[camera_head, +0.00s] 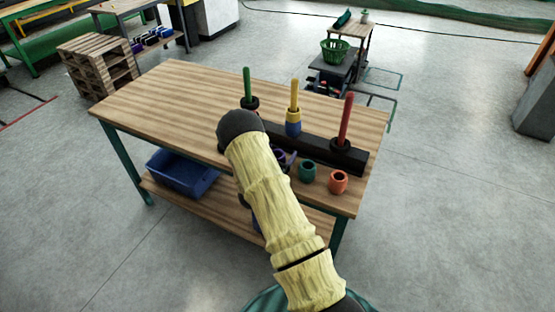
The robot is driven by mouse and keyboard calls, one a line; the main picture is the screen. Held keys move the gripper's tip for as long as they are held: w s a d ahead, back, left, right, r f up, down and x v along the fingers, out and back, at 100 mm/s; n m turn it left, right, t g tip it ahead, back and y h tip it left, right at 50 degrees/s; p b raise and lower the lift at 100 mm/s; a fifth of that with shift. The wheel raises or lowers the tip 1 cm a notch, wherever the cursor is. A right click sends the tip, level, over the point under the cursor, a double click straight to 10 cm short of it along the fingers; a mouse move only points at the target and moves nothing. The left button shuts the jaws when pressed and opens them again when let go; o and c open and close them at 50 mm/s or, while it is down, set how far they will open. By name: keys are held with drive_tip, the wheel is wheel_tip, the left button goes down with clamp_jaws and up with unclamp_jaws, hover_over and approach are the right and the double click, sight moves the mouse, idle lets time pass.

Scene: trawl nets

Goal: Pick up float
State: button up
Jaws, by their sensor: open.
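Several small hollow floats are on the wooden table. A teal float (307,170) and an orange float (338,181) stand near the front right edge, apart from each other. A purple float (280,155) is partly hidden behind my arm. Dark parts beside it look like my gripper (290,160), which is open; my arm covers most of it, and I cannot tell whether it touches the purple float. A dark rack (315,150) holds a green peg (247,83), a yellow peg (294,94) and a red peg (346,118). A blue and yellow float (293,124) sits around the yellow peg.
The wooden table (170,100) is clear on its left half. A blue bin (183,172) is on its lower shelf. A pallet stack (98,66) stands at the back left. A green basket (334,51) is behind the table. Open floor lies left and right.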

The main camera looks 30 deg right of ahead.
drive_tip(key=shift+c, duration=0.2)
idle(0.3)
drive_tip(key=c, duration=1)
drive_tip(key=shift+c, duration=0.2)
drive_tip(key=shift+b, duration=0.4)
drive_tip(key=b+v, duration=0.1)
drive_tip(key=v, duration=1.7)
drive_tip(key=shift+b, duration=0.35)
drive_tip(key=shift+r, duration=0.15)
